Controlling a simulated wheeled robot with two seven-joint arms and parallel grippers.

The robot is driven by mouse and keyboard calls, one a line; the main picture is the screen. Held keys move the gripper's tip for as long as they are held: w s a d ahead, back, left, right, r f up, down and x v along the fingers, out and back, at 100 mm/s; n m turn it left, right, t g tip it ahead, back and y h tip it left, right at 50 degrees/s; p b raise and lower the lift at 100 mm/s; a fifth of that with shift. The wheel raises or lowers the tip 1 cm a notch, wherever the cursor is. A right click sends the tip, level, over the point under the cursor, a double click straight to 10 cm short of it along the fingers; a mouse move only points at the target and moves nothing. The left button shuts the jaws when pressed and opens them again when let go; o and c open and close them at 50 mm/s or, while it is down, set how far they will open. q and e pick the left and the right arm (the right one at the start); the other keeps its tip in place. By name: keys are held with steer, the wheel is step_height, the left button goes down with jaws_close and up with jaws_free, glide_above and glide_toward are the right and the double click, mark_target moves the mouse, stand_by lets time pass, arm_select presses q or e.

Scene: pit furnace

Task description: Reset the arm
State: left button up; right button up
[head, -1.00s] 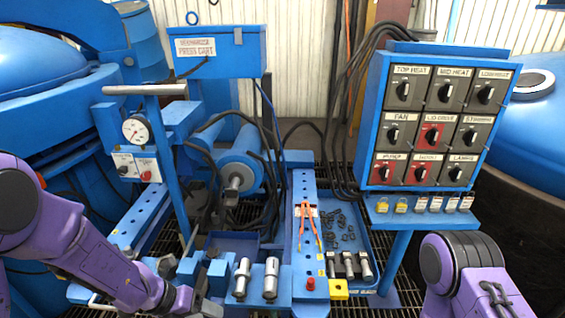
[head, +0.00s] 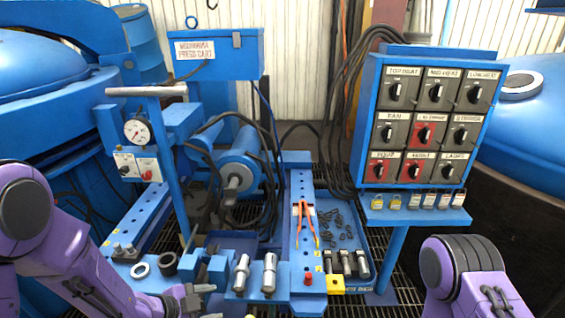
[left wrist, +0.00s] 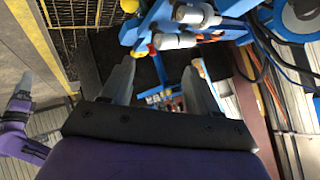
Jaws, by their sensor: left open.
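My left arm comes in from the lower left in the head view. Its gripper (head: 205,299) is low, in front of the blue press cart (head: 300,262), near the cart's front edge. In the left wrist view the two grey fingers (left wrist: 152,85) stand apart with nothing between them. My right arm shows at the lower right of the head view as a purple link, and its gripper is out of the picture.
The cart carries metal cylinders (head: 269,273), orange-handled pliers (head: 304,213) and a pressure gauge (head: 137,131). A blue control panel (head: 430,125) with several knobs stands at the right. A furnace vessel (head: 40,75) is at the left. Metal grating is below.

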arm_select(q)
steer(key=s+a+f+n+y, duration=0.75)
steer(key=f+n, duration=0.25)
steer(key=n, duration=0.8)
steer(key=s+a+f+n+g+y, duration=0.1)
steer(key=s+a+f+n+g, duration=0.1)
steer(key=s, duration=0.7)
steer(key=s+a+f+n+g+y, duration=0.2)
steer(key=s+f, duration=0.2)
steer(key=s, duration=0.5)
steer(key=shift+a+f+n, duration=0.3)
steer(key=shift+a+f, duration=0.05)
steer(key=shift+a, duration=0.05)
